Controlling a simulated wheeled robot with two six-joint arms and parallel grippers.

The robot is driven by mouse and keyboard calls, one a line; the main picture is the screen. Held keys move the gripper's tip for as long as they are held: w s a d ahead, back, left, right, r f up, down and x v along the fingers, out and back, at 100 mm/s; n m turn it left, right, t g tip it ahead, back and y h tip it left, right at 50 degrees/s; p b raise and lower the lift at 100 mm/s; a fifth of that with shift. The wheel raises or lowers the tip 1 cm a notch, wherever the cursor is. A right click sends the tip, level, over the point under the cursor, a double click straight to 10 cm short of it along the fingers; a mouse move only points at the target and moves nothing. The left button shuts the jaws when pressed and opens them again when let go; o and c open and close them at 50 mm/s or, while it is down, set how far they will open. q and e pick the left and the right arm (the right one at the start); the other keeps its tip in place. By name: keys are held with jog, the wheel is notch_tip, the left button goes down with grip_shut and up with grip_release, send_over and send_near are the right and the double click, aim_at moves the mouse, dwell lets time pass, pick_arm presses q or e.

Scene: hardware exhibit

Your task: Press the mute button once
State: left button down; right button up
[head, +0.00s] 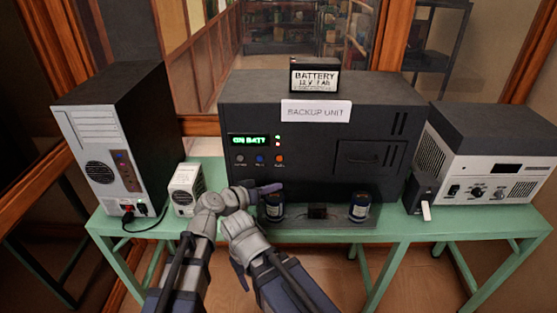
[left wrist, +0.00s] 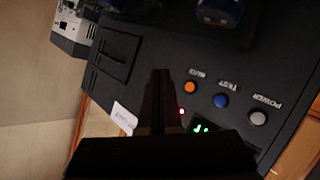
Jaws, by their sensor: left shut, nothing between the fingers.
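The orange mute button (head: 280,158) is the rightmost of three buttons on the front of the black backup unit (head: 310,180). It also shows in the left wrist view (left wrist: 190,87), labelled MUTE, in an upside-down picture. My left gripper (head: 272,188) is just below that button in the head view, in front of the unit. Its fingers (left wrist: 160,75) are shut and empty, and appear beside the mute button in the left wrist view. I cannot tell whether they touch the panel.
The blue button (head: 260,159) and grey power button (head: 240,158) sit left of the mute button. Two dark cylinders, left (head: 275,207) and right (head: 360,207), stand in front of the unit. A small white box (head: 186,190) is left, on the green table (head: 420,228).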

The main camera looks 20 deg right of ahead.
aim_at(279, 159)
pick_arm(q)
jog(key=shift+w+d+r, duration=0.15)
jog(key=shift+d+r, duration=0.2)
jog(key=shift+r, duration=0.1)
jog(key=shift+w, duration=0.1)
jog(key=shift+w+d, duration=0.4)
jog(key=shift+w, duration=1)
jog(key=shift+w+d, duration=0.45)
jog(key=shift+w, duration=0.9)
jog(key=shift+w+d, duration=0.4)
jog(key=shift+w, duration=1)
jog(key=shift+w, duration=0.15)
jog(key=shift+w+d, duration=0.1)
jog(key=shift+w, duration=0.15)
jog(key=shift+w+d, duration=0.1)
jog(key=shift+w, duration=0.3)
jog(key=shift+s, duration=0.2)
jog(key=shift+s+a, duration=0.25)
jog(key=shift+s, duration=0.4)
